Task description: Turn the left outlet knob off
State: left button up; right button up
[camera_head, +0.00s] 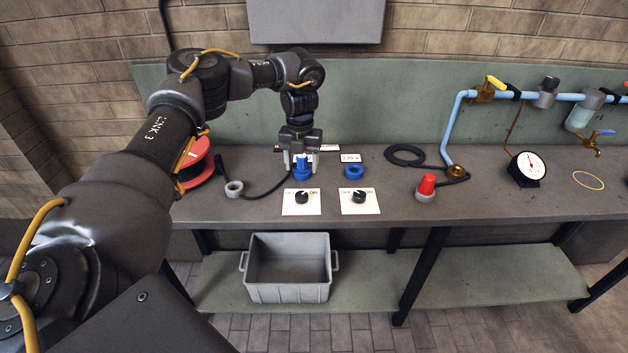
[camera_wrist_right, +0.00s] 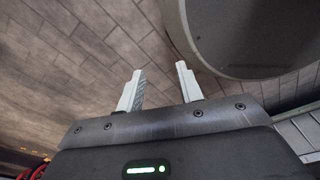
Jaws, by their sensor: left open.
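The left outlet knob (camera_head: 302,198) is a small black dial on a white plate marked OFF and ON. Its pale pointer seems to lean to the ON side, but it is small. A matching right knob (camera_head: 359,197) sits on its own plate. My left gripper (camera_head: 301,168) is open, pointing down behind the left knob. Its fingers are either side of a blue plug or outlet (camera_head: 302,172); whether they touch it I cannot tell. A second blue outlet (camera_head: 353,173) stands to the right. My right gripper (camera_wrist_right: 158,77) is open and empty above the floor.
A black cable runs from the grey ring (camera_head: 234,189) toward the left outlet. A red reel (camera_head: 195,163), a red-capped fitting (camera_head: 426,187), a black hose coil (camera_head: 405,155) and a gauge (camera_head: 527,168) are on the bench. A grey crate (camera_head: 289,291) sits below.

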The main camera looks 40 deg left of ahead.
aim_at(302, 194)
pick_arm(q)
jog(key=shift+s+f+p, duration=0.2)
jog(key=shift+f+p, duration=0.1)
jog(key=shift+f, duration=0.25)
jog(key=shift+s+f+p, duration=0.2)
jog(key=shift+f+p, duration=0.05)
jog(key=shift+f, duration=0.3)
notch_tip(302, 194, down, 7)
jog(key=shift+w+p, duration=0.15)
jog(key=shift+p, duration=0.65)
jog(key=shift+f, duration=0.55)
jog(key=c, duration=1)
pick_arm(e)
jog(key=s+r, duration=0.2)
jog(key=shift+s+r, duration=0.2)
jog(key=shift+r, duration=0.2)
